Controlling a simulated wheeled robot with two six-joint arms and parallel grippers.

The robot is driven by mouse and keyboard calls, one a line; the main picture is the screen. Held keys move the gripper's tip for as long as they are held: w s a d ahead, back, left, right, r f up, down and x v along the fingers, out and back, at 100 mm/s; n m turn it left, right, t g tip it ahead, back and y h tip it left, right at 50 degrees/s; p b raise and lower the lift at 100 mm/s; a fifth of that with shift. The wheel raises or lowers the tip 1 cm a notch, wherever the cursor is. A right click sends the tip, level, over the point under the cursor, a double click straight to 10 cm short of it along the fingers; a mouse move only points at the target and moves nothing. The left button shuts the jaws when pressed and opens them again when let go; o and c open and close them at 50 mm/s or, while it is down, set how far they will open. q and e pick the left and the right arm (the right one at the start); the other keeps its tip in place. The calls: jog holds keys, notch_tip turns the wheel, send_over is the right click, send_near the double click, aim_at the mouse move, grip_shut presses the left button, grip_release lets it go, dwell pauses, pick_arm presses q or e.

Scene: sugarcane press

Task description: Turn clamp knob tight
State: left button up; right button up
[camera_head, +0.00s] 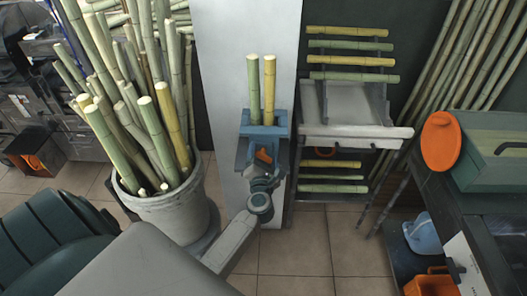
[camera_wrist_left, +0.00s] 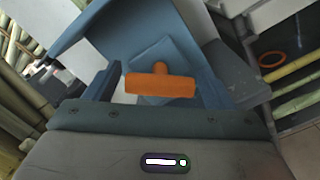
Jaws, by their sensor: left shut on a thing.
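The orange T-shaped clamp knob (camera_head: 263,156) sits on the front of the blue clamp (camera_head: 270,128). In the left wrist view the knob (camera_wrist_left: 160,84) lies across the picture between my fingers, with the blue clamp body (camera_wrist_left: 158,52) behind it. My left gripper (camera_head: 262,168) reaches up to the clamp from below and is shut on the knob; its fingers also show in the left wrist view (camera_wrist_left: 160,90). A green cane (camera_head: 254,90) and a yellow cane (camera_head: 269,90) stand upright in the clamp. My right gripper is not in view.
A grey bucket (camera_head: 175,212) full of canes stands left of my left arm. A rack (camera_head: 355,131) with several canes stands right of the clamp. A dark bench (camera_head: 470,215) with a green box (camera_head: 495,165) and orange disc (camera_head: 440,141) is at right. Tiled floor (camera_head: 305,245) lies between.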

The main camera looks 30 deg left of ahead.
pick_arm(q)
jog(key=m+p, duration=0.5)
jog(key=p, duration=0.1)
jog(key=shift+r+m, duration=0.2)
jog(key=shift+m, duration=0.2)
jog(key=shift+f+m+p, duration=0.1)
jog(key=shift+m+p, duration=0.7)
jog(key=shift+f+m+p, duration=0.15)
jog(key=shift+m+p, duration=0.85)
jog(key=shift+m, duration=0.2)
jog(key=o, duration=0.9)
jog(key=shift+d, duration=0.1)
jog(key=shift+s, duration=0.1)
jog(key=shift+f, duration=0.2)
